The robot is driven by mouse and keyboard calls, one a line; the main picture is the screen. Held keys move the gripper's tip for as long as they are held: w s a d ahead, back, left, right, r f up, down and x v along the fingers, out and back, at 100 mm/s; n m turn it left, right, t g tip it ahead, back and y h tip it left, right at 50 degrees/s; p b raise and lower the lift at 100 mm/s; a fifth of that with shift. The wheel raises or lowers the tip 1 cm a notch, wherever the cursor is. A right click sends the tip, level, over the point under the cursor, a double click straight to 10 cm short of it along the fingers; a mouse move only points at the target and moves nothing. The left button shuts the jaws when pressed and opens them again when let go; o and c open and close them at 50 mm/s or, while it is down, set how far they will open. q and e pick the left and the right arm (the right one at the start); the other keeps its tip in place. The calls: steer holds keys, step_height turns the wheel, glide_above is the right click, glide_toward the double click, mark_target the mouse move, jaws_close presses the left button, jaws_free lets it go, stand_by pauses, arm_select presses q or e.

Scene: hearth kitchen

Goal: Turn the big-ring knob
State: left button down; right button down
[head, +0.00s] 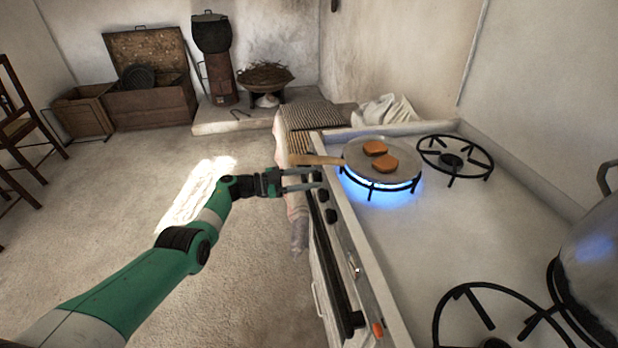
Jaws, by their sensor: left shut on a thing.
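The stove's front panel (343,262) runs down the middle of the view with a row of dark knobs. My left gripper (306,179) reaches in from the left and is shut on the knob at the far end of the row (318,176); its fingers hide part of that knob. Two more dark knobs stand nearer along the panel, one (323,195) close below the fingers and another (331,216) beyond it. I cannot read which knob belongs to the big ring. A blue flame (381,188) burns under the pan. My right gripper is not in view.
A frying pan (363,166) with two brown patties sits on the lit ring, its wooden handle (318,160) just above my left gripper. A bare ring (455,160) lies to its right. A big metal pot (597,265) stands at right. The floor at left is clear.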

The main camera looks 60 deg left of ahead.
arm_select(q)
steer(key=m, duration=1)
steer(key=shift+d+f, duration=0.1)
steer(key=shift+f, duration=0.05)
steer(key=shift+m, duration=0.5)
steer(key=shift+c, duration=1.8)
jaws_free()
steer(key=p+v, duration=0.4)
steer(key=v, duration=0.7)
steer(key=shift+s, duration=0.35)
